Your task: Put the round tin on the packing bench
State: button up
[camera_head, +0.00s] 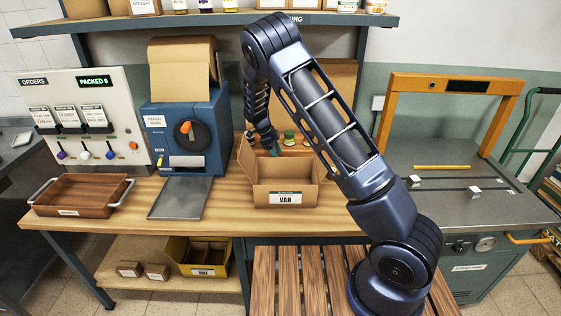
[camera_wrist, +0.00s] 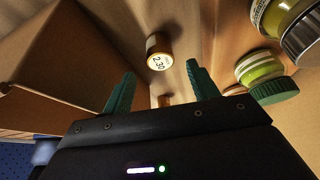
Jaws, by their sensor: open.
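My gripper (camera_head: 273,150) is behind the open carton marked VAN, over the back of the wooden packing bench (camera_head: 330,222). In the wrist view its two teal fingers (camera_wrist: 160,72) are apart with nothing held between them. A small round gold-brown container (camera_wrist: 158,58) with a pale "2.30" face is beyond the fingertips, roughly in line with the gap. It may be the round tin, but I cannot tell for sure. A smaller similar piece (camera_wrist: 164,101) shows between the fingers, partly hidden by the gripper body.
The VAN carton (camera_head: 285,198) stands close in front of my gripper; its cardboard (camera_wrist: 60,60) fills the wrist view's left. A wooden tray (camera_head: 80,196), metal plate (camera_head: 180,197) and blue machine (camera_head: 187,135) occupy the bench's left.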

jog(key=v, duration=0.5)
jog(key=s+d+r+n+y, duration=0.25)
jog(key=s+d+r, duration=0.25)
jog(key=d+r, duration=0.25)
jog(key=s+d+r+n+t+y, duration=0.1)
jog(key=s+d+r+n, duration=0.3)
jog(key=d+r, duration=0.35)
jog(key=s+d+r+n+y, duration=0.25)
jog(key=s+d+r, duration=0.25)
jog(key=d+r, duration=0.25)
jog(key=s+d+r+n+t, duration=0.1)
jog(key=s+d+n, duration=0.2)
jog(key=s, duration=0.5)
jog(key=s+d+r+n+t, duration=0.1)
jog(key=s+d+r+n, duration=0.1)
jog(key=s, duration=0.6)
jog(key=s+d+r+n+t+h, duration=0.1)
jog(key=s+d+n, duration=0.3)
jog(key=s, duration=0.4)
jog(key=shift+s+r+n+t, duration=0.35)
jog(key=shift+r+n+t, duration=0.25)
jog(key=shift+r+n, duration=0.1)
